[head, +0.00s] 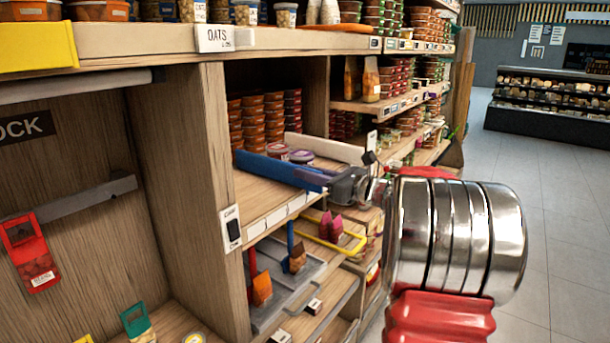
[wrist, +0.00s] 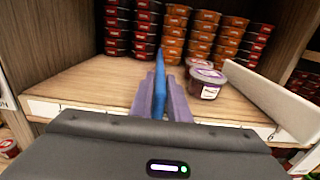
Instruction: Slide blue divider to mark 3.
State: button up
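The blue divider (head: 262,168) stands on the wooden shelf (head: 262,200) and runs from the back toward the front edge. In the wrist view the blue divider (wrist: 159,88) lies between the two purple-grey fingers of my gripper (wrist: 162,98). The fingers sit close against both its sides, at its front end. In the head view my gripper (head: 338,184) reaches in from the right at that front end. Pale label strips (head: 282,212) line the shelf's front edge.
A white divider (head: 325,148) stands to the right. Purple-lidded tubs (wrist: 208,78) sit between the two dividers, close to the blue one's right side. Stacked orange and dark tubs (wrist: 185,35) fill the back. The shelf left of the blue divider (wrist: 95,85) is clear.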

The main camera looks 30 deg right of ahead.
jog(key=o, duration=0.3)
jog(key=shift+s, duration=0.15)
jog(key=v, duration=1.3)
jog(key=shift+s+d, duration=0.1)
jog(key=shift+s, duration=0.2)
